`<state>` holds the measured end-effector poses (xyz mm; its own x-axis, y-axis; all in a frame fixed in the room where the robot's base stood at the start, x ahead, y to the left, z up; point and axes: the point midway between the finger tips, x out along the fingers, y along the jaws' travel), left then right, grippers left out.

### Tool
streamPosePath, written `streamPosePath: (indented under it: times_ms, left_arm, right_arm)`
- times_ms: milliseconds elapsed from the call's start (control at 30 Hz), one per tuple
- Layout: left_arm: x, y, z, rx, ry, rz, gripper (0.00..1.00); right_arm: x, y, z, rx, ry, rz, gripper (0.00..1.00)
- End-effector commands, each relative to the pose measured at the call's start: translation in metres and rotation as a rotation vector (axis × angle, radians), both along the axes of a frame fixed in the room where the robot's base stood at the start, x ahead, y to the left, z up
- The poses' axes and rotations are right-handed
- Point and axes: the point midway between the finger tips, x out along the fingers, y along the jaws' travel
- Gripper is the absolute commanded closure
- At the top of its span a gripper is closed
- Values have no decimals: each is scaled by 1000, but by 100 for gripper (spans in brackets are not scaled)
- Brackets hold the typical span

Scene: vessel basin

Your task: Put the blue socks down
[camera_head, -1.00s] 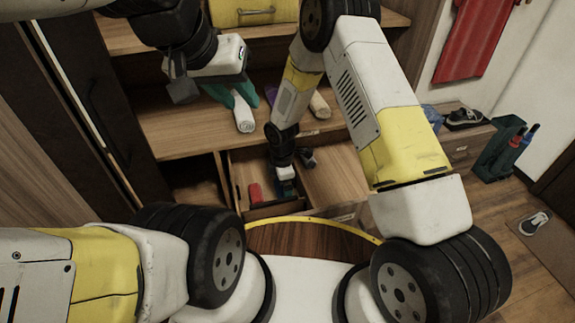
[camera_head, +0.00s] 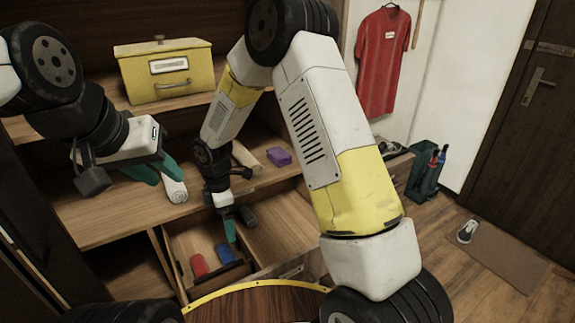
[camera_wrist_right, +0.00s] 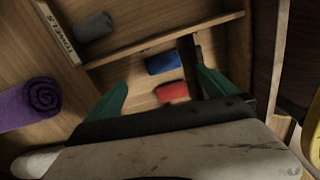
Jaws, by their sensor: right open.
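The blue socks (camera_head: 226,253) lie rolled in the left compartment of the open drawer (camera_head: 185,283), beside a red roll (camera_head: 198,265). In the right wrist view the blue socks (camera_wrist_right: 163,62) and the red roll (camera_wrist_right: 172,92) show beyond my parted fingers. My right gripper (camera_head: 230,229) is open and empty, just above the blue socks and apart from them. My left gripper (camera_head: 158,174) is over the shelf at a white roll (camera_head: 174,189). Its fingers look apart around the roll, but whether they grip it is unclear.
A grey roll (camera_wrist_right: 95,25) lies in the neighbouring compartment, past a thin divider. A purple roll (camera_head: 280,156) and a beige roll (camera_head: 245,158) lie on the shelf (camera_head: 100,215). A yellow box (camera_head: 165,70) stands above. The drawer's right compartment has bare room.

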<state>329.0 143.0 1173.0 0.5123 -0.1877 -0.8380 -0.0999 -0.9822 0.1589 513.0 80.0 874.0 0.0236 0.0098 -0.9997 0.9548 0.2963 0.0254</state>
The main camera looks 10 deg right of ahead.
Motion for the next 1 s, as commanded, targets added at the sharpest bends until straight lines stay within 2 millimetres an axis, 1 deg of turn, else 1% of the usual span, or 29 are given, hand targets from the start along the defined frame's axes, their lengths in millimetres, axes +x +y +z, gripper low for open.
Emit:
streamPosePath:
  times_ms: [33,67,100,167,200,233,300,367,400,467,500,567,600,700,833,900,1000]
  left_arm:
    - [0,0,0,0,0,0,67]
    - [0,0,0,0,0,0,67]
    - [0,0,0,0,0,0,67]
    - [0,0,0,0,0,0,67]
    - [0,0,0,0,0,0,67]
    - [0,0,0,0,0,0,67]
    - [0,0,0,0,0,0,67]
    - [0,0,0,0,0,0,67]
    - [0,0,0,0,0,0,67]
    - [0,0,0,0,0,0,67]
    - [0,0,0,0,0,0,67]
    - [0,0,0,0,0,0,67]
    - [0,0,0,0,0,0,67]
    - [0,0,0,0,0,0,67]
    - [0,0,0,0,0,0,67]
    - [0,0,0,0,0,0,67]
    - [0,0,0,0,0,0,67]
  right_arm:
    - [5,-12,23,12,-24,-68,2]
    - [6,-20,38,21,-37,-117,2]
    - [6,-32,59,33,-54,-192,2]
    - [4,-51,91,58,-81,-315,2]
    - [1,-64,111,76,-97,-398,2]
    - [-2,-74,126,90,-108,-461,2]
    - [-12,-97,158,128,-133,-607,2]
    - [-24,-116,183,163,-151,-730,2]
    - [-33,-127,198,189,-162,-811,2]
    - [-48,-144,219,232,-177,-933,2]
    - [-59,-155,232,260,-185,-1012,2]
    - [-76,-170,249,310,-195,-1130,2]
    - [-88,-179,259,344,-200,-1210,2]
    - [-119,-198,278,433,-206,-1392,2]
    - [-154,-213,292,540,-199,-1584,2]
    - [-167,-218,296,583,-193,-1657,2]
    - [-179,-221,298,624,-183,-1723,2]
